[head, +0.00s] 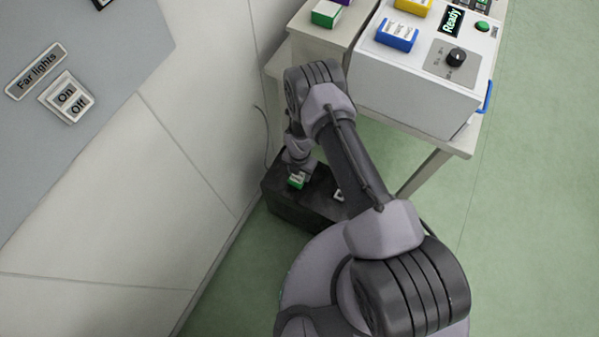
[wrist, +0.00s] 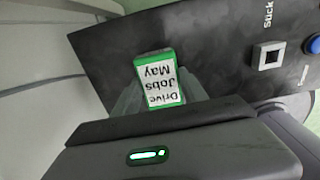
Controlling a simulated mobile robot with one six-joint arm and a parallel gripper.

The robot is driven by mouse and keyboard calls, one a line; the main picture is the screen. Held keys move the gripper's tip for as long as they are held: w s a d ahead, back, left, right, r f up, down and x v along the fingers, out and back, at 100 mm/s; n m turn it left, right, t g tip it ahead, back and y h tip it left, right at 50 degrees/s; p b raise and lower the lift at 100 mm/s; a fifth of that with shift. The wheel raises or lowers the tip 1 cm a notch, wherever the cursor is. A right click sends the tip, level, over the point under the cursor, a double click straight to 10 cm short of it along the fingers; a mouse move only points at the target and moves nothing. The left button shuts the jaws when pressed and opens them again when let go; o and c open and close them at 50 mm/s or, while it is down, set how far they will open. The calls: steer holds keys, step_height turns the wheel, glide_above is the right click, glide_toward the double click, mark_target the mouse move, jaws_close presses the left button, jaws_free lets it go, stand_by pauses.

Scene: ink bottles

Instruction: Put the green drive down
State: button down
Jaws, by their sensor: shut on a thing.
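A green drive (head: 296,182) with a white label is held in my gripper (head: 299,175), low over a dark box (head: 318,208) beside the wall. In the wrist view the drive (wrist: 160,82) shows a label reading "Drive Jobs May", upside down. The pale fingers sit on both sides of it, shut on it. The dark box top (wrist: 215,55) lies behind it. I cannot tell whether the drive touches the box. Another green drive (head: 326,13) lies on the wooden stand at the top.
A white machine (head: 415,85) on a table holds a blue drive (head: 397,36), a yellow drive (head: 413,5), a black knob (head: 456,57) and a "Ready" display (head: 452,21). The box top bears a square fitting (wrist: 271,57) and a blue button (wrist: 314,45). A wall (head: 130,190) stands close at left.

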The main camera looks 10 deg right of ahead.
steer(key=c, duration=0.6)
jaws_free()
step_height(320, 180, up, 12)
steer(key=p, duration=0.5)
step_height(320, 180, up, 33)
steer(key=m+t, duration=0.2)
steer(key=m, duration=1.2)
glide_above(300, 174)
steer(key=w+d, duration=0.3)
steer(key=s+d+r+m+t+y, duration=0.1)
steer(key=s+r+m, duration=0.45)
steer(key=r, duration=0.25)
steer(key=s+d+r+m+t, duration=0.1)
steer(key=s+r+m, duration=0.45)
steer(key=r, duration=0.25)
steer(key=s+r+m, duration=0.1)
steer(key=s+m, duration=0.2)
steer(key=s+r+m+t, duration=0.1)
steer(key=s+m, duration=0.1)
steer(key=s, duration=0.2)
steer(key=s+r+m+y, duration=0.1)
steer(key=s+r+m, duration=0.1)
steer(key=s+m, duration=0.1)
steer(key=shift+s+m+t, duration=0.3)
steer(key=shift+s+t, duration=0.1)
steer(key=shift+s, duration=0.3)
